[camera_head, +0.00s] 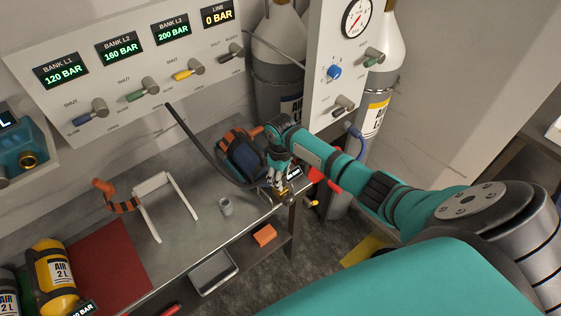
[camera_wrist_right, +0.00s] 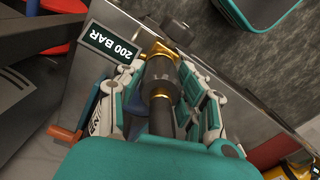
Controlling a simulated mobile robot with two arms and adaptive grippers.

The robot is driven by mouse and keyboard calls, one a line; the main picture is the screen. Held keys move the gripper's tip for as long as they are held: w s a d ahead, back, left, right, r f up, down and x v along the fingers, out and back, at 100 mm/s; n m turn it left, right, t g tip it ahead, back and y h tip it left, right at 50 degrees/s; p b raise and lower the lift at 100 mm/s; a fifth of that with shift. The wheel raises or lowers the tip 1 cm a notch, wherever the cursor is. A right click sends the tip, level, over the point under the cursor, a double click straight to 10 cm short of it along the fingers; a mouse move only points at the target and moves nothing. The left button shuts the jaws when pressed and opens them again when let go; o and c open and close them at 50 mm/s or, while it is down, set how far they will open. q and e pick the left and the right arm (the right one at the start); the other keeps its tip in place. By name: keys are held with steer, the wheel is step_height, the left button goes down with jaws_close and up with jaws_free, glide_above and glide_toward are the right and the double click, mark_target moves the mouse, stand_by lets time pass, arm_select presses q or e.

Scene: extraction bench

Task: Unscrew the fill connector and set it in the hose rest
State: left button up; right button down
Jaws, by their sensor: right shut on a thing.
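The fill connector (camera_wrist_right: 160,76) is a dark sleeve with brass-coloured parts, at the brass valve (camera_wrist_right: 156,48) of a dark blue cylinder (camera_head: 243,161). My right gripper (camera_head: 279,174) is shut on the connector; in the wrist view its fingers (camera_wrist_right: 163,92) lie on both sides of it. Whether the threads are still engaged is hidden. A dark hose (camera_head: 190,133) runs from the panel down towards the cylinder. My left gripper is out of view.
The blue cylinder lies under an orange and black clamp (camera_head: 237,136). An empty white cradle (camera_head: 166,184) with a raised orange clamp (camera_head: 113,195) stands to its left. A display (camera_wrist_right: 111,46) at the valve reads 200 BAR. The panel's LINE display (camera_head: 217,16) reads 0 BAR.

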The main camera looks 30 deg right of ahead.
steer(key=n, duration=0.3)
steer(key=shift+r, duration=2)
steer(key=shift+r, duration=0.1)
steer(key=shift+r, duration=1.65)
steer(key=w+a+f+b, duration=0.2)
steer(key=w+a+f, duration=0.1)
steer(key=a, duration=0.6)
steer(key=w+a+f+b, duration=0.2)
steer(key=w+a+b, duration=0.1)
steer(key=a, duration=0.5)
steer(key=shift+w+a+f+m, duration=0.3)
steer(key=shift+w+a+f, duration=0.1)
steer(key=shift+w, duration=0.1)
